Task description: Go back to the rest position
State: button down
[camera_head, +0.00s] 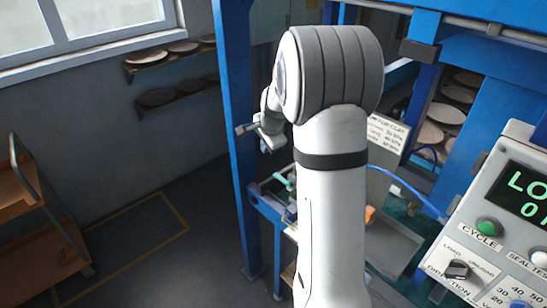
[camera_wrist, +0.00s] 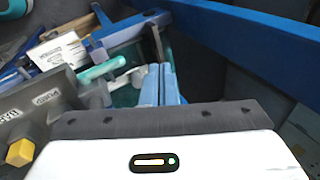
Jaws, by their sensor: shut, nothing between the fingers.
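My gripper (camera_wrist: 160,72) shows in the wrist view with its two light-blue fingers side by side, shut and with nothing between them. In the head view my gripper (camera_head: 246,129) is small, left of my arm's big grey joint and in front of the blue frame. My arm's white link fills the middle of the head view and hides much of the machine behind it.
A blue frame post (camera_head: 240,150) stands close to my gripper. A control panel (camera_head: 505,225) with a green button is at the right. Plates (camera_head: 445,113) sit in the blue rack. A wheeled cart (camera_head: 40,220) stands at the left; the floor between is clear. A blue beam (camera_wrist: 250,45) crosses the wrist view.

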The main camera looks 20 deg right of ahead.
jog(key=w+a+r+b, duration=0.1)
jog(key=w+a+r, duration=0.1)
jog(key=w+r, duration=0.2)
jog(key=s+a+r+n+b, duration=0.15)
jog(key=s+a+n, duration=0.25)
jog(key=s, duration=0.5)
jog(key=s+a+r+n+b, duration=0.15)
jog(key=s+a+n, duration=0.35)
jog(key=s, duration=0.5)
jog(key=s+a+f+n+b, duration=0.1)
jog(key=s+f+n, duration=0.1)
jog(key=s, duration=0.6)
jog(key=s+a+f+n+g+b, duration=0.1)
jog(key=s+a+f+n, duration=0.1)
jog(key=s+n, duration=0.3)
jog(key=s+f, duration=0.1)
jog(key=s, duration=0.2)
jog(key=shift+s+f+g, duration=0.2)
jog(key=shift+f+g, duration=0.1)
